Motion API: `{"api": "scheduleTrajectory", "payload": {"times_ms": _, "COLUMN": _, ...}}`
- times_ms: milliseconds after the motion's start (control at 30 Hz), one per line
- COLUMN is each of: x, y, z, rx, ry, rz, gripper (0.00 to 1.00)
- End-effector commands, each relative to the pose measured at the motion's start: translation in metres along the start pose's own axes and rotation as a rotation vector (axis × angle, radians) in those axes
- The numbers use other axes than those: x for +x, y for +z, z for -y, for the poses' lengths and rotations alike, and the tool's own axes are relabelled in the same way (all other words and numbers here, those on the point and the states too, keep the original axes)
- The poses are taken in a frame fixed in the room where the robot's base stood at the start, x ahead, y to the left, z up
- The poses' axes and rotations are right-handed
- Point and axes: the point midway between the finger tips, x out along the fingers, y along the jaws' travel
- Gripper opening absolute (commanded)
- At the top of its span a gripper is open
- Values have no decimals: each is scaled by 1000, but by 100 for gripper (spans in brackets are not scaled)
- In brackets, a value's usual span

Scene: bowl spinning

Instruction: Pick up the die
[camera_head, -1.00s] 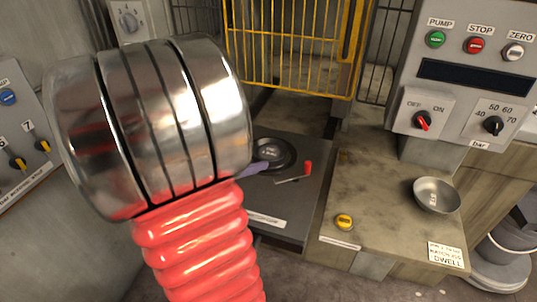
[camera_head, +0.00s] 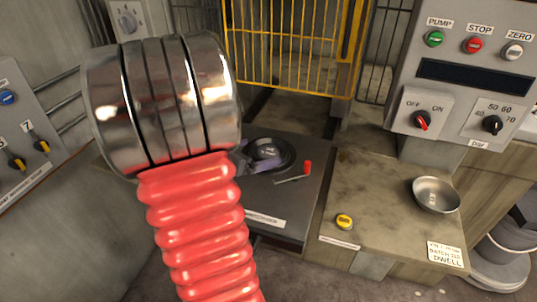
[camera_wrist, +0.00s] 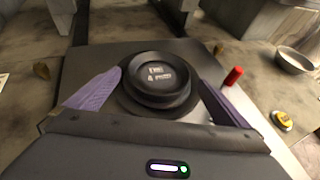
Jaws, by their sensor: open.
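The die (camera_head: 268,149) is a round dark disc with a raised centre and pale markings. It sits on the dark machine table (camera_head: 315,190), behind my arm in the head view. In the wrist view the die (camera_wrist: 157,76) lies in the middle, between two purple fingers. My gripper (camera_wrist: 160,84) is open, with one finger to each side of the die. In the head view my gripper (camera_head: 258,163) is at the die's near side, partly hidden by my arm. I cannot tell whether the fingers touch the die.
A lever with a red handle (camera_head: 308,167) stands right of the die. A yellow button (camera_head: 344,221) and a metal bowl (camera_head: 436,195) are on the bench further right, below a control panel (camera_head: 470,70). A yellow cage (camera_head: 290,45) stands behind.

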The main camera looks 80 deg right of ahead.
Motion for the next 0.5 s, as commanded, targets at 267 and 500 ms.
{"api": "scheduleTrajectory", "payload": {"times_ms": 267, "x": 34, "y": 2, "z": -1, "rx": 0, "ry": -3, "rz": -1, "gripper": 100}}
{"api": "scheduleTrajectory", "payload": {"times_ms": 500, "x": 47, "y": 2, "z": -2, "rx": 0, "ry": 0, "rz": -1, "gripper": 100}}
